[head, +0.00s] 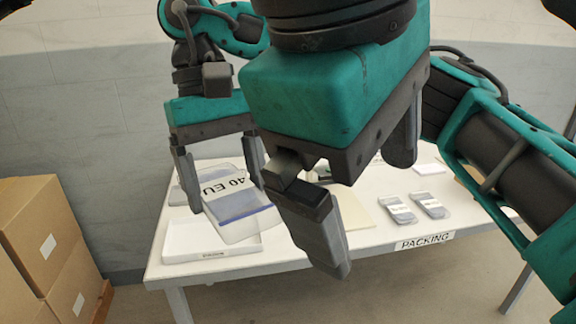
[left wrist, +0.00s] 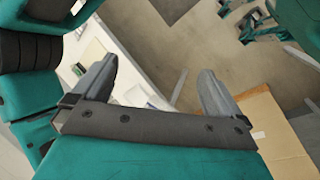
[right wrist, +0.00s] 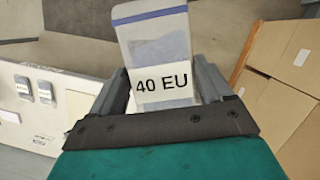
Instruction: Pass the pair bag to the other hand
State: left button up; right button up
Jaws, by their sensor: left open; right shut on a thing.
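The pair bag (head: 243,207) is a clear flat bag with a blue strip and a white "40 EU" label. My right gripper (head: 226,186), behind and to the left in the head view, is shut on it. In the right wrist view the bag (right wrist: 158,40) sits between the fingers and sticks out past their tips. My left gripper (head: 370,215) is large in the foreground, to the right of the bag and apart from it. In the left wrist view its fingers (left wrist: 157,75) are wide apart with nothing between them.
A white table (head: 290,254) with a "PACKING" label (head: 425,241) stands below the grippers. On it are a white flat box (head: 190,243) and two small labelled packs (head: 398,210), (head: 430,206). Cardboard boxes (head: 40,230) are stacked at the left.

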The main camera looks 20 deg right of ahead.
aim_at(248, 207)
pick_arm(q)
jog(key=w+a+f+m+t+y, duration=0.1)
jog(key=w+f+t+y, duration=0.1)
jog(key=w+f, duration=0.1)
jog(key=w+a+f+m+t+y, duration=0.1)
jog(key=w+a+f+t+y, duration=0.1)
jog(key=w, duration=0.3)
jog(key=w+a+f+m+t+y, duration=0.1)
jog(key=w+a+f+t, duration=0.1)
jog(key=w+f+t, duration=0.1)
jog(key=shift+w+a+f+t+y, duration=0.1)
jog(key=shift+w+f+t+y, duration=0.15)
jog(key=shift+w, duration=0.2)
jog(key=shift+w+f+t+y, duration=0.1)
jog(key=shift+w+f+y, duration=0.05)
jog(key=shift+w+f, duration=0.2)
jog(key=shift+r, duration=0.1)
jog(key=c, duration=0.9)
pick_arm(e)
jog(key=shift+a, duration=0.1)
pick_arm(q)
jog(key=shift+c, duration=0.3)
pick_arm(e)
jog(key=o, duration=1)
jog(key=shift+o, duration=0.2)
jog(key=shift+r, duration=0.1)
